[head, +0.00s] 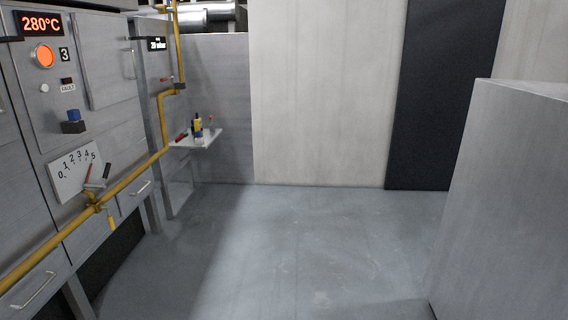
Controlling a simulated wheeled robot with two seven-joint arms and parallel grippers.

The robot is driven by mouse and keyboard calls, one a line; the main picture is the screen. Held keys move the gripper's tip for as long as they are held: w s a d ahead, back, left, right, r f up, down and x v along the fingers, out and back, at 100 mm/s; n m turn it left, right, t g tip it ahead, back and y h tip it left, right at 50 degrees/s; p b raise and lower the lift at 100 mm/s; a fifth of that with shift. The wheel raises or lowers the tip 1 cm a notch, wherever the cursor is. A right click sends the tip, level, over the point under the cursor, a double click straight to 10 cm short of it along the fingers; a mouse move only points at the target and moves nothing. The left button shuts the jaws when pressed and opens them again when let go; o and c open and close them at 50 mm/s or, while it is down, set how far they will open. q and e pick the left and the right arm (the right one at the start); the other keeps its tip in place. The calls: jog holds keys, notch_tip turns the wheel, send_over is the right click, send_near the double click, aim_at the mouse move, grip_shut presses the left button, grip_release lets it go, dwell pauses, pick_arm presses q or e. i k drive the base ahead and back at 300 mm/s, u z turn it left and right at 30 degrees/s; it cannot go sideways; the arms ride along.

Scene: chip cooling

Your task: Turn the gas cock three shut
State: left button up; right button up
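The panel marked 3 (65,55) stands at the left. A yellow gas pipe (45,248) runs across its front, rising to the right in the picture. Below the dial plate, a small fitting (95,208) sits on this pipe, with a short yellow lever (111,221) pointing down beside it. It looks like the gas cock of panel three. The lever lies crosswise to the long pipe. The exact state of the cock is too small to tell. Neither of my grippers is in view.
Panel 3 has a display (41,23) reading 280°C, a lit orange lamp (43,56), a blue knob (73,117) and a 0–5 dial plate (68,178). A small shelf (208,141) holds small items. A grey block (510,190) stands right. The middle floor (300,250) is clear.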

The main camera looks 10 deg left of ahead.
aim_at(109, 217)
jog(key=u, duration=0.35)
jog(key=i, duration=2.2)
jog(key=u, duration=1.85)
jog(key=i, duration=1.05)
jog(key=u, duration=0.85)
jog(key=i, duration=0.5)
